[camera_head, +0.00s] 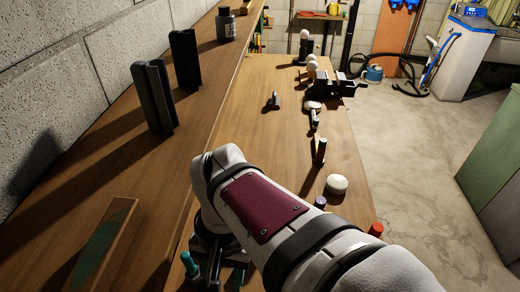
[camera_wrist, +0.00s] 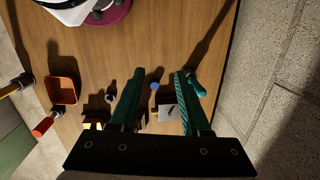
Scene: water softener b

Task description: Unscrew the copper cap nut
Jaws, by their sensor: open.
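In the wrist view, my gripper (camera_wrist: 159,72) is open, its two teal fingers well apart with nothing held between them. Beyond and between the fingers I see a small blue-topped piece (camera_wrist: 154,86) and a pale square piece with a dark mark (camera_wrist: 168,112) on the wooden bench. A yellowish block (camera_wrist: 92,126) shows left of the left finger, partly cut off by the gripper body. I cannot pick out the copper cap nut with certainty in either view; it may be hidden or too small. In the head view, my arm covers much of the near bench.
An orange tray (camera_wrist: 62,91) and a red handle (camera_wrist: 42,126) lie left of the gripper. A teal handle (camera_wrist: 195,85) is close by the right finger. A stone wall (camera_wrist: 275,80) stands at right. In the head view, dark channel pieces (camera_head: 152,98) stand on the ledge.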

